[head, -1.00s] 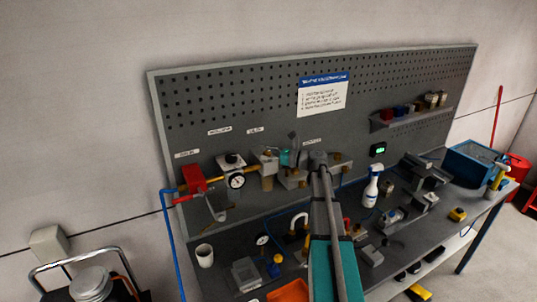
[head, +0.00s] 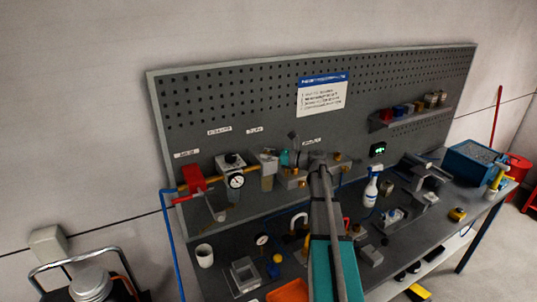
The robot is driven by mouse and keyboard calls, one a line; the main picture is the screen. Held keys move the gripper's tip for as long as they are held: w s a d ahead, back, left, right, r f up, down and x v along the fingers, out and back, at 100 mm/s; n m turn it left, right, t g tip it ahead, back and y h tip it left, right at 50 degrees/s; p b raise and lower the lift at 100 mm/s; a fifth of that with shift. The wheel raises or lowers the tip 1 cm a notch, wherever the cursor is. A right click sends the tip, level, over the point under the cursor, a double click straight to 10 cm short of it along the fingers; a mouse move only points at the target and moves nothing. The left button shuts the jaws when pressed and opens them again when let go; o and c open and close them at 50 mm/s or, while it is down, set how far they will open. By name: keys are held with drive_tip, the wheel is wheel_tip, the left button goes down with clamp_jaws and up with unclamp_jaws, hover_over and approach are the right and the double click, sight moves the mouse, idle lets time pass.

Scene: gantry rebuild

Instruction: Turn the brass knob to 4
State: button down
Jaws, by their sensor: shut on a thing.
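My arm rises from the bottom middle of the head view, and its wrist bends left in front of the pegboard. My gripper (head: 268,159) is small and grey at the left end of the teal wrist, in front of a unit with a tan lower part (head: 267,183). It is shut on the brass knob there. The knob itself is hidden by the jaws, and its scale and pointer cannot be read. Other brass fittings (head: 337,157) show to the right of my wrist.
Left of my gripper are a gauge (head: 236,181) and a red-handled valve (head: 193,178) on a yellow pipe. A white spray bottle (head: 371,187) stands to the right. A white cup (head: 204,255) and small parts crowd the bench below. A printed sheet (head: 321,95) hangs above.

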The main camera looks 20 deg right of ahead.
drive_tip(key=shift+a+r+m+t+h, duration=0.1)
drive_tip(key=shift+m+t+h, duration=0.6)
drive_tip(key=shift+h, duration=0.1)
idle(0.4)
drive_tip(key=shift+m+t+h, duration=0.7)
drive_tip(key=shift+m+h, duration=0.1)
drive_tip(key=shift+h, duration=0.3)
drive_tip(key=m+t+h, duration=0.2)
drive_tip(key=m+h, duration=0.2)
drive_tip(key=h, duration=0.2)
drive_tip(key=shift+a, duration=0.1)
drive_tip(key=m+h, duration=0.2)
drive_tip(key=h, duration=0.2)
drive_tip(key=m+h, duration=0.3)
drive_tip(key=shift+w+h, duration=0.1)
drive_tip(key=shift+h, duration=0.3)
drive_tip(key=shift+m+g+h, duration=1.1)
drive_tip(key=shift+m+h, duration=0.7)
drive_tip(key=shift+h, duration=0.7)
drive_tip(key=shift+c, duration=1.8)
unclamp_jaws()
drive_tip(key=shift+w, duration=0.1)
